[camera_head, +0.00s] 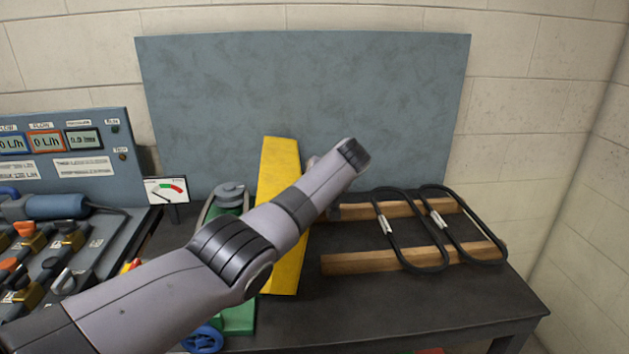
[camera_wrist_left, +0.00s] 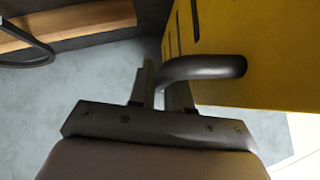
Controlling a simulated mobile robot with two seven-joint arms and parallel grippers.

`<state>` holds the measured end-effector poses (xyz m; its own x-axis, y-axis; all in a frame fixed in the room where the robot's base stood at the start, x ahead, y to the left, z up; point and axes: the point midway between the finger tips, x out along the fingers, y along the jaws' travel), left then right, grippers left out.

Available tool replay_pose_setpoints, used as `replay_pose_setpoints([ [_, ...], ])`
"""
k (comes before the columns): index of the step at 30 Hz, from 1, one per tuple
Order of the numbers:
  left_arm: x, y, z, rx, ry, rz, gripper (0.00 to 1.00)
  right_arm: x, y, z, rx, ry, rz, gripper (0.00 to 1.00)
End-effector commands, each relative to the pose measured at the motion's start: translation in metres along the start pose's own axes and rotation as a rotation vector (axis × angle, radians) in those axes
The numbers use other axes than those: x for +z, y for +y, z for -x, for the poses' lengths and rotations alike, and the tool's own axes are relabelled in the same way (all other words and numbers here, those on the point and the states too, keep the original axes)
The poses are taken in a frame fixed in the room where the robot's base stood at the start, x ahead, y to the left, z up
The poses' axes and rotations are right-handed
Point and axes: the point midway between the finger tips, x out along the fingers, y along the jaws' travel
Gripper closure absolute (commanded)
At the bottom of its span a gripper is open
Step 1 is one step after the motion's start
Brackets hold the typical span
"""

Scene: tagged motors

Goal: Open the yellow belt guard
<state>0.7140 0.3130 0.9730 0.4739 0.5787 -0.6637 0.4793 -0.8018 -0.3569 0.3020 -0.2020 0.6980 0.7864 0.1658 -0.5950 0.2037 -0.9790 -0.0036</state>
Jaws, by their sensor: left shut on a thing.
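The yellow belt guard (camera_head: 279,160) stands as a tall yellow panel at the middle of the bench, partly hidden behind my left arm. In the left wrist view its yellow face (camera_wrist_left: 265,45) fills the upper right, with dark slots and a dark bent handle (camera_wrist_left: 215,67). My left gripper (camera_wrist_left: 163,82) is shut on this handle, its fingers on either side of the bar. In the head view the gripper's fingers are mostly hidden by my wrist. My right gripper is in neither view.
A green machine (camera_head: 238,318) with a grey pulley (camera_head: 230,194) stands left of the guard. Two black belts (camera_head: 440,262) lie on wooden rails (camera_head: 350,264) to the right. A control panel (camera_head: 60,180) is at the left. The front right of the bench (camera_head: 400,310) is clear.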

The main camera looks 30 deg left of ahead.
Motion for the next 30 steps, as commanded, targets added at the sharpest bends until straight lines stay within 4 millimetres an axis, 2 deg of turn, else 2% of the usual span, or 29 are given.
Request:
replay_pose_setpoints([
  [20, 0.0053, -0.0007, -0.0043, -0.043, 0.003, -0.041, 1.00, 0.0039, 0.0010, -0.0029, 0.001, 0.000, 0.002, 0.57],
  [21, 0.0053, -0.0007, -0.0043, -0.043, 0.003, -0.041, 0.72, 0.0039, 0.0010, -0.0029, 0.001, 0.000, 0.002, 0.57],
  [22, 0.0054, -0.0006, -0.0043, -0.043, 0.003, -0.041, 0.62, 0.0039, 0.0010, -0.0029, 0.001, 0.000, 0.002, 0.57],
  [30, 0.0062, -0.0004, -0.0045, -0.042, 0.000, -0.040, 0.62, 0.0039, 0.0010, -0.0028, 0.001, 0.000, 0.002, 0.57],
])
